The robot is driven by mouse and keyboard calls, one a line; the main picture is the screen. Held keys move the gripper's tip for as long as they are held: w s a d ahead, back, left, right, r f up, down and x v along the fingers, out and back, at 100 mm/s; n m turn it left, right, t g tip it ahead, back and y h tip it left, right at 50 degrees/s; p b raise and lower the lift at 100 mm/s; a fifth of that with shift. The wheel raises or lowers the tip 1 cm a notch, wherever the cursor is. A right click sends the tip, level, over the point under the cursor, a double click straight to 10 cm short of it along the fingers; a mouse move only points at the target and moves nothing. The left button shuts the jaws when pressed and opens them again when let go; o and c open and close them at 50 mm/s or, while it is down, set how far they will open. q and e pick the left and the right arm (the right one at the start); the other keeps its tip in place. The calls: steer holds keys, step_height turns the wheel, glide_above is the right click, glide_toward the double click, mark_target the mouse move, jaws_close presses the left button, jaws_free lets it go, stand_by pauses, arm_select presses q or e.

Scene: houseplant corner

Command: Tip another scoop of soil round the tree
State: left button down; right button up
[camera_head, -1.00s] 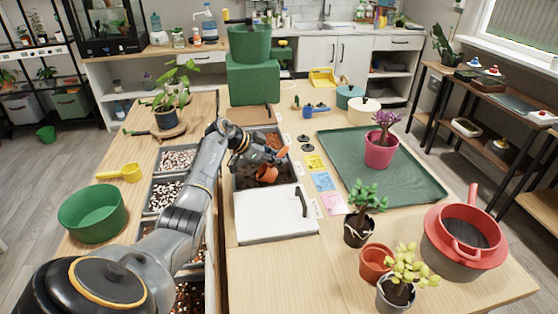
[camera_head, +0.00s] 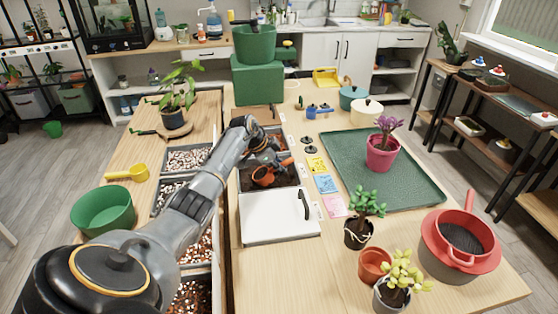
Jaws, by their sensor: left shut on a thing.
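My left gripper (camera_head: 268,162) is shut on an orange scoop (camera_head: 262,178) over the bin of dark soil (camera_head: 286,178). The scoop's bowl is low at the bin, its handle pointing right; whether it holds soil is too small to tell. A small tree-like plant with green leaves (camera_head: 368,199) stands upright in a dark pot (camera_head: 356,236), right of the white lid. A taller leafy plant (camera_head: 178,82) stands in a dark pot on a round wooden stand at the left. My right gripper is not in view.
A white lid (camera_head: 268,221) with a dark handle lies just in front of the soil bin. A green tray (camera_head: 414,184) holds a pink pot (camera_head: 381,155). An empty terracotta pot (camera_head: 373,262) and a red pan (camera_head: 462,243) stand front right. Bins of pebbles are at the left.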

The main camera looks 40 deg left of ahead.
mark_target(292, 159)
arm_select(q)
steer(key=shift+w+d+r+g+y+p, duration=0.15)
steer(key=shift+w+d+g+y+p, duration=0.1)
steer(key=shift+g+y+p, duration=0.35)
steer(key=shift+w+d+r+g+y+p, duration=0.3)
steer(key=shift+w+d+r+p, duration=0.1)
steer(key=shift+r+p, duration=0.2)
steer(key=shift+w+d+r+m+g+y, duration=0.3)
steer(key=shift+w+d+r+g+y, duration=0.2)
steer(key=shift+r, duration=0.25)
steer(key=shift+w+d+r, duration=0.1)
steer(key=shift+w+d, duration=0.05)
steer(key=shift+w+d+r+g+y+b, duration=0.2)
steer(key=shift+d+r+g+y+b, duration=0.1)
steer(key=shift+r+g+b, duration=0.1)
steer(key=shift+w+r, duration=0.1)
steer(key=shift+r, duration=0.15)
steer(key=shift+r, duration=0.1)
